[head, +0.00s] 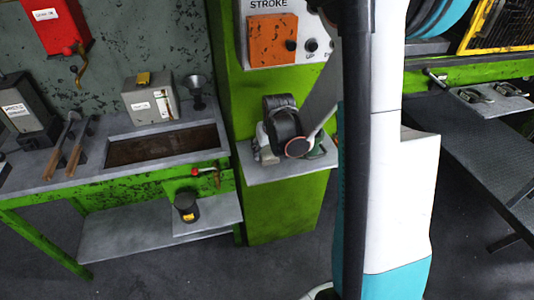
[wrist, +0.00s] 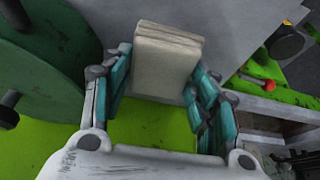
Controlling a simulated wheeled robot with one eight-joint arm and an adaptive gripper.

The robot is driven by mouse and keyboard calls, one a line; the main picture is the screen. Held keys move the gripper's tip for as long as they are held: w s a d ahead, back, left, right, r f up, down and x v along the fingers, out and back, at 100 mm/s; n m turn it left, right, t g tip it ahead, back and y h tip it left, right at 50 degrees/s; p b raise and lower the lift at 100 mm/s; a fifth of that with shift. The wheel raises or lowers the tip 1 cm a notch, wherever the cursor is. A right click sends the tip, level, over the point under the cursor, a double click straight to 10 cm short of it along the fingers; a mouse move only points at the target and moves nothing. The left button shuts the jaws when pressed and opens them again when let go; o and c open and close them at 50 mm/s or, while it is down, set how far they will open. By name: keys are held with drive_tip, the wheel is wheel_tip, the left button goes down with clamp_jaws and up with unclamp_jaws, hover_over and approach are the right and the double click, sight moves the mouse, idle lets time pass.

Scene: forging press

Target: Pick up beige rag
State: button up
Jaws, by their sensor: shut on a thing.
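The beige rag (wrist: 165,62) is a folded, blocky pad in the wrist view. It stands between the two teal-lined fingers of my gripper (wrist: 162,76), which is shut on it. In the head view my arm's dark wrist reaches down over a small grey shelf (head: 284,169) on the green press column. The rag cannot be made out clearly there, and my fingers are mostly hidden behind the wrist.
A dark green round part (wrist: 40,85) stands close on the left in the wrist view. In the head view a workbench (head: 104,166) with tools and a sunken tray is at left. A control panel (head: 272,41) is above the shelf. A dark table (head: 470,140) is at right.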

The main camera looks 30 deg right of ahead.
sight(266, 154)
drive_tip(key=shift+r, duration=0.1)
drive_tip(key=r+p, duration=0.1)
drive_tip(key=r, duration=0.1)
drive_tip(key=r+p, duration=0.1)
drive_tip(key=r, duration=0.1)
drive_tip(key=a+r+p, duration=0.1)
drive_tip(key=r, duration=0.2)
drive_tip(key=shift+s+a, duration=0.1)
drive_tip(key=shift+s, duration=0.3)
drive_tip(key=s+a+p, duration=0.2)
drive_tip(key=s+a, duration=0.8)
drive_tip(key=a, duration=0.5)
drive_tip(key=shift+s+a, duration=0.15)
drive_tip(key=shift+s, duration=0.15)
drive_tip(key=shift+f, duration=0.1)
